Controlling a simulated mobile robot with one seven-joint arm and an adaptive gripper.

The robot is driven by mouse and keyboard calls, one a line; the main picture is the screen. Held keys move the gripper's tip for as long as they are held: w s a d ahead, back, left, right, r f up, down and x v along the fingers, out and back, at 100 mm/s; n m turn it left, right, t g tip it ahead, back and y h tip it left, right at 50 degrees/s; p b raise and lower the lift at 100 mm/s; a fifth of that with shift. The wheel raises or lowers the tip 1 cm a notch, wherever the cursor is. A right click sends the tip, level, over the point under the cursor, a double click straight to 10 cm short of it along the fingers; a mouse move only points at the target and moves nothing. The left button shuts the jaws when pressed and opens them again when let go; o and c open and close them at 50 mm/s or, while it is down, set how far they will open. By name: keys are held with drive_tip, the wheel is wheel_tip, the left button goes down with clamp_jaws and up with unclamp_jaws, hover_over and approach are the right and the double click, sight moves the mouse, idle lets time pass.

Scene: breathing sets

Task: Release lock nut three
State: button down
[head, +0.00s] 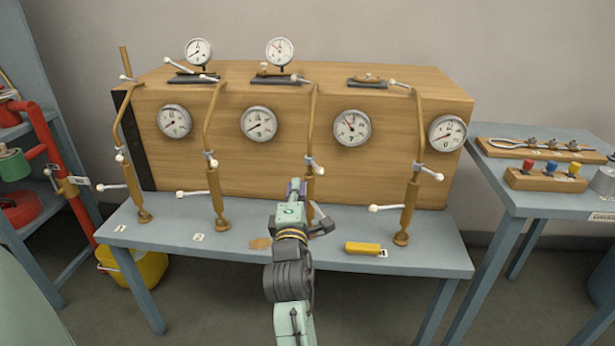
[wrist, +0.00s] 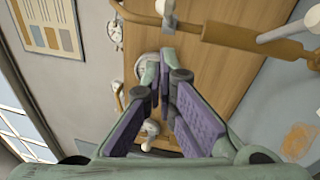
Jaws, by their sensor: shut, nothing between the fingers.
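Several brass pipe stands rise from the bench in front of a wooden box. The third brass stand from the left (head: 313,120) has a grey collar (head: 312,163) with a white-knobbed lever at mid height. I cannot tell which fitting is the lock nut. My gripper (head: 296,187) is shut and empty, just left of this stand and below its collar; it hides part of the stand's lower section. In the wrist view, my gripper (wrist: 160,75) has its purple-padded fingers together at the tips. A brass pipe (wrist: 235,34) with white-knobbed levers crosses above and right of them, apart from the fingers.
The wooden box (head: 270,172) with gauges stands behind the pipes. Other brass stands (head: 215,190) (head: 409,205) flank the third. A yellow block (head: 363,248) lies on the grey bench (head: 240,254). A side table (head: 540,205) stands at right, and red piping (head: 55,160) at left.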

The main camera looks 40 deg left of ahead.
sight(317, 172)
drive_tip(key=shift+w+d+r+p, duration=0.2)
drive_tip(key=shift+w, duration=0.6)
drive_tip(key=shift+w+d+r+p, duration=0.15)
drive_tip(key=shift+w+d, duration=0.05)
drive_tip(key=shift+w, duration=0.6)
drive_tip(key=shift+w+d+p, duration=0.6)
drive_tip(key=shift+w+d, duration=0.05)
drive_tip(key=shift+w, duration=0.25)
